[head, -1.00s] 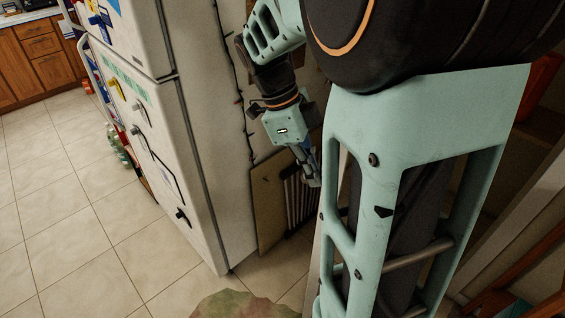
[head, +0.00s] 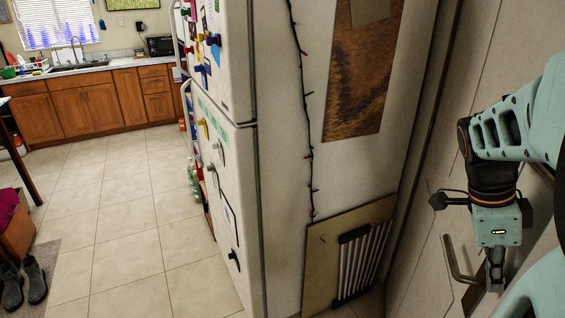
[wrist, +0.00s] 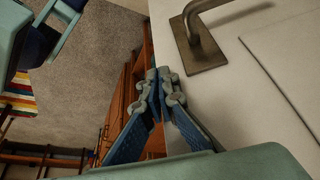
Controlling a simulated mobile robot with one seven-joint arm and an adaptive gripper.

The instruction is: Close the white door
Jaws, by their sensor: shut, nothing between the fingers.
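The white door (head: 425,240) stands at the right in the head view, with a metal lever handle (head: 453,262) on its face. The door also fills the upper right of the wrist view (wrist: 265,75), where the handle (wrist: 205,38) sits on a dark plate near the door's edge. My gripper (head: 494,284) is just right of the handle in the head view. In the wrist view its fingertips (wrist: 159,74) meet, shut and empty, by the door's edge, below and left of the handle. I cannot tell whether they touch the door.
A white fridge (head: 282,180) with magnets stands left of the door, with a framed vent panel (head: 320,265) at its side. Tiled floor (head: 120,215) lies open to the left. Boots (head: 34,280) stand at the far left. The wrist view shows grey carpet (wrist: 95,60) beyond the door's edge.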

